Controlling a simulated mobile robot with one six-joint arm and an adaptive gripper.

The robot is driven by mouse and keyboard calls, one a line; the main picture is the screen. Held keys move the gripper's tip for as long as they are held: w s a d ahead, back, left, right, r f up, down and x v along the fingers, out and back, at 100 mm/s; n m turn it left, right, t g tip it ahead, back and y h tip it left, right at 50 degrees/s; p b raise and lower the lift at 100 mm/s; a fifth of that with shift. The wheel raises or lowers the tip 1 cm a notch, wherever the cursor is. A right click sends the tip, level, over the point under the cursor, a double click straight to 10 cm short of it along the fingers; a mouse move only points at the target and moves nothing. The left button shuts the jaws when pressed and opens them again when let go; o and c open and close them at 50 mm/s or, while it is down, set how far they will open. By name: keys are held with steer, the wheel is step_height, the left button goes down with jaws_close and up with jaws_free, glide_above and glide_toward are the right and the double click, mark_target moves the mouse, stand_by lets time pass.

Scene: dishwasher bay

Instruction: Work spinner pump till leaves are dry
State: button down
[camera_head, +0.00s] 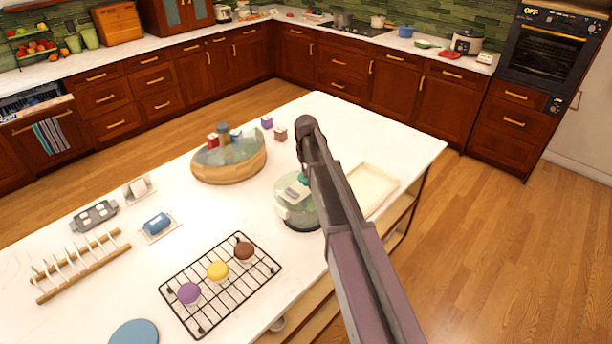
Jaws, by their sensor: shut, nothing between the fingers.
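The salad spinner (298,216) is a clear, green-tinted round bowl with a lid, standing upright on the white island counter. A pale grey piece and a teal piece show on its top, and the leaves inside cannot be made out. My arm reaches in from the lower right and bends down at the spinner, covering its right side. My gripper (303,174) points down over the spinner's top, mostly hidden by the arm. It is shut and holds nothing. I cannot tell whether it touches the pump.
A cream tray (372,186) lies just right of the spinner. A wooden-based round organiser (228,172) stands behind left. A black cooling rack (205,317) with cupcakes is in front left. A wooden plate rack (84,268) is farther left. Bare counter lies between the organiser and cooling rack.

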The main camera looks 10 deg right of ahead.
steer(key=shift+r+p, duration=1.9)
steer(key=shift+r, duration=0.25)
steer(key=shift+f, duration=0.15)
steer(key=shift+f+b, duration=2.8)
steer(key=shift+b, duration=0.15)
steer(key=shift+r+p, duration=2.95)
steer(key=shift+f, duration=0.2)
steer(key=shift+f+b, duration=2.9)
steer(key=shift+b, duration=0.2)
steer(key=shift+r+p, duration=3.1)
steer(key=shift+f, duration=0.2)
